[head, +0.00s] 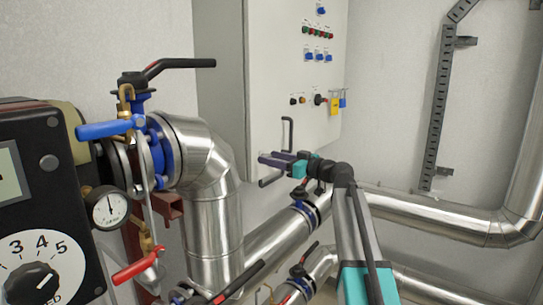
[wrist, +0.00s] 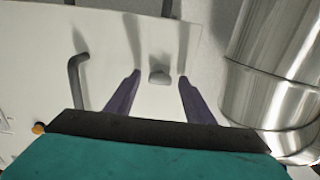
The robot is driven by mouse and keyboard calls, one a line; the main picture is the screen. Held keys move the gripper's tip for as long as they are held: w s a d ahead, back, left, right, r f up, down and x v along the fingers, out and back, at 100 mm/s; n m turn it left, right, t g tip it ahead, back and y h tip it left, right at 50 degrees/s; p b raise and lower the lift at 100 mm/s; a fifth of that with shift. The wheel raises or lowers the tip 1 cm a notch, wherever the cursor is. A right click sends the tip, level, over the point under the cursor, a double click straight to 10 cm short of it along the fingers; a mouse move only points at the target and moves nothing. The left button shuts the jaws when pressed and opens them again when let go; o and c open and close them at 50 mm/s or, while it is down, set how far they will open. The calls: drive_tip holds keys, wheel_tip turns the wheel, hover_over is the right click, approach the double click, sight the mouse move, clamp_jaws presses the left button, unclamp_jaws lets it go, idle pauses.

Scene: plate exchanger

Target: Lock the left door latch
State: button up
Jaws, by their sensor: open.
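The white cabinet door (head: 272,70) faces me in the head view. My gripper (head: 265,159) is at the lower part of this door, its purple fingers pointing left across it. In the wrist view my gripper (wrist: 159,77) is open, with its two fingers apart. A small grey knob-like piece (wrist: 158,76), perhaps the latch, shows on the door between the fingertips; no contact is visible. I cannot tell whether it is locked. In the head view my gripper hides this piece.
A black door handle (head: 287,133) is above my gripper; a dark handle (wrist: 76,72) shows left in the wrist view. A dark bar (head: 271,180) is just below. A shiny pipe (wrist: 275,65) stands close on the right in the wrist view. A large pipe elbow (head: 205,150) is at left.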

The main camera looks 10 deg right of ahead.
drive_tip(key=shift+w+a, duration=0.2)
drive_tip(key=shift+w, duration=0.05)
drive_tip(key=c, duration=1)
drive_tip(key=shift+c, duration=0.2)
drive_tip(key=shift+f+m+b, duration=0.15)
drive_tip(key=shift+m+b, duration=0.35)
drive_tip(key=shift+b, duration=0.1)
drive_tip(key=m+b, duration=0.4)
drive_tip(key=m, duration=1.3)
